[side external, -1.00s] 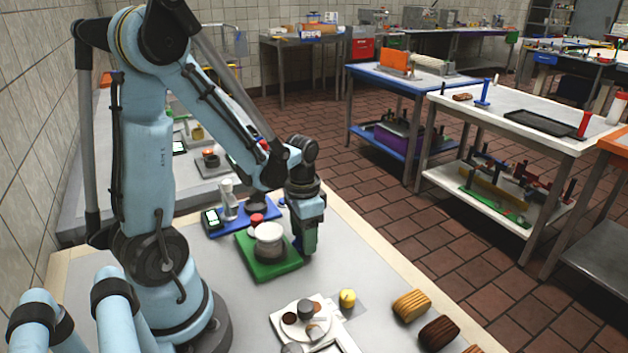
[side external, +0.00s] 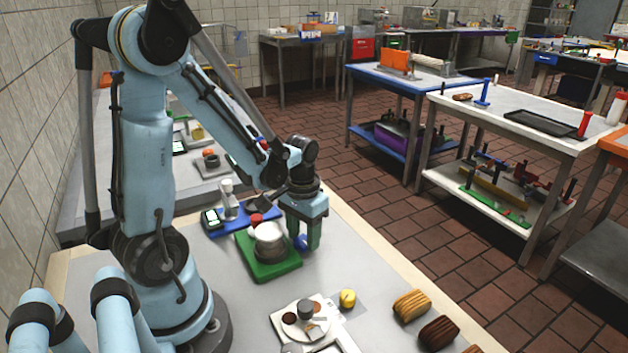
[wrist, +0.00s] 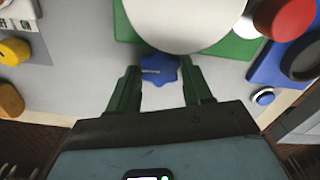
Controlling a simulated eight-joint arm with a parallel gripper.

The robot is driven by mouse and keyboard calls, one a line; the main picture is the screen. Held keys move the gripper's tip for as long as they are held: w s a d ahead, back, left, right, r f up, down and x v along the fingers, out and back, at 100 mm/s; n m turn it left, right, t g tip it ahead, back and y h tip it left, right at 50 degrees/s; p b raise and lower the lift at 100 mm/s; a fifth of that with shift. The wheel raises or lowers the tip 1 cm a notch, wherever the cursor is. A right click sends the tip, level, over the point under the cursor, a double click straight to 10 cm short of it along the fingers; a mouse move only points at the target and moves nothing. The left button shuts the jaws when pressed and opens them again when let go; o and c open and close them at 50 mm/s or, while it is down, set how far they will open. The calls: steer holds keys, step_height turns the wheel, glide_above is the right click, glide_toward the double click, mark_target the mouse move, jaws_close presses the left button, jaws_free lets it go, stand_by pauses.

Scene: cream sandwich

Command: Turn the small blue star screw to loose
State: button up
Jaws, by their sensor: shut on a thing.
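The small blue star screw (side external: 301,242) sits at the edge of a green base (side external: 270,268) that carries a white round container (side external: 269,235). In the wrist view the blue star screw (wrist: 158,70) lies between the green fingers of my gripper (wrist: 160,78). In the side external view my gripper (side external: 306,246) points down beside the container, shut on the star screw. The fingers partly hide the screw in the side external view. The white container (wrist: 185,20) covers most of the green base in the wrist view.
A blue base (side external: 225,226) with a small display and a red knob (side external: 256,219) stands behind the green base. A white board (side external: 285,318) with a plate and a yellow knob (side external: 347,298) are in front. Brown and tan loaves (side external: 411,305) lie at the front right.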

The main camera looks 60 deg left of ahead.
mark_target(304, 240)
steer(key=o, duration=1)
steer(key=shift+o, duration=0.2)
steer(key=m, duration=0.4)
steer(key=shift+r+m, duration=0.3)
steer(key=shift+m, duration=0.1)
step_height(304, 240, up, 11)
steer(key=w+d+r+t, duration=0.1)
steer(key=d+t, duration=0.5)
steer(key=d, duration=0.3)
steer(key=shift+w+d+n, duration=0.2)
steer(key=shift+d+n, duration=0.05)
steer(key=shift+n, duration=0.15)
